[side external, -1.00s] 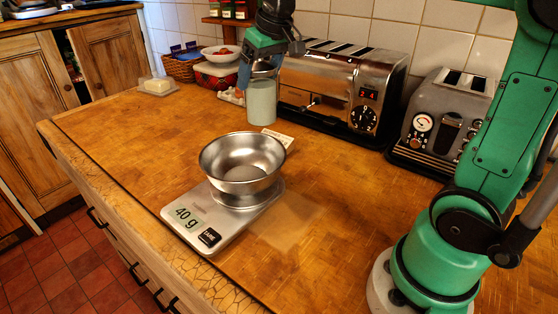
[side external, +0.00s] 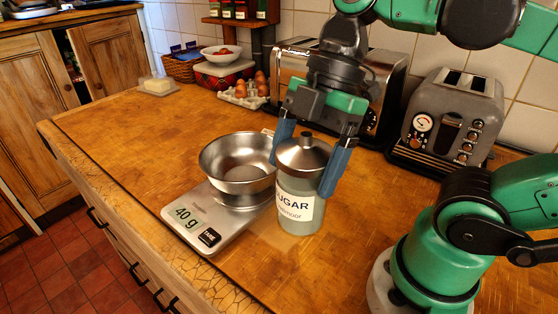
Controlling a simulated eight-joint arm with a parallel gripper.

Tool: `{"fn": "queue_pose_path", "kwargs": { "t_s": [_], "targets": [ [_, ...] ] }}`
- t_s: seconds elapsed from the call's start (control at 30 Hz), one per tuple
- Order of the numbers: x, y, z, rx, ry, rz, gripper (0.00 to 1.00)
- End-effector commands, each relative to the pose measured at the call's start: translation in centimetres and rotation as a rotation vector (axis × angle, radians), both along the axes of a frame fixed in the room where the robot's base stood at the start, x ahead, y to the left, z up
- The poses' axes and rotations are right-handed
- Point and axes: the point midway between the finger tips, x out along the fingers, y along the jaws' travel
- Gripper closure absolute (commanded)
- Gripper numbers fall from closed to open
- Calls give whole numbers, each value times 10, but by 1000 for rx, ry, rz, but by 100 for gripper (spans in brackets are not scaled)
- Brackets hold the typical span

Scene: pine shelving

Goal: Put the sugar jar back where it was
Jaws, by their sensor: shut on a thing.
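The sugar jar (side external: 297,207) is a glass jar with a metal lid and a white label reading SUGAR. It is upright, just right of the kitchen scale (side external: 203,226). My gripper (side external: 306,166) comes down from above with its blue fingers shut on either side of the jar near its lid. The jar's base is at or just above the counter; I cannot tell whether it touches. A steel bowl (side external: 238,158) sits on the scale, which reads 40 g. The jar is close beside the bowl and scale, and part of the bowl's right rim is covered by my gripper.
A wide steel toaster (side external: 290,72) and a grey toaster (side external: 455,115) stand along the tiled wall. An egg carton (side external: 240,97), a fruit bowl (side external: 221,54) and a butter dish (side external: 158,87) are at the back. The wooden counter (side external: 130,125) is clear at left.

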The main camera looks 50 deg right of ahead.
Motion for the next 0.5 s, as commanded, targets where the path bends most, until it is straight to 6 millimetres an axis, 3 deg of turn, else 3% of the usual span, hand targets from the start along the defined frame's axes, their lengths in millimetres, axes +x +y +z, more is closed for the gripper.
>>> {"fn": "queue_pose_path", "kwargs": {
  "t_s": [0.1,0.3,0.5],
  "targets": [
    [0,0,-32,0,0,-2,96],
    [0,0,-74,0,-1,-4,96],
    [1,0,-92,0,-2,-4,96]
  ]
}}
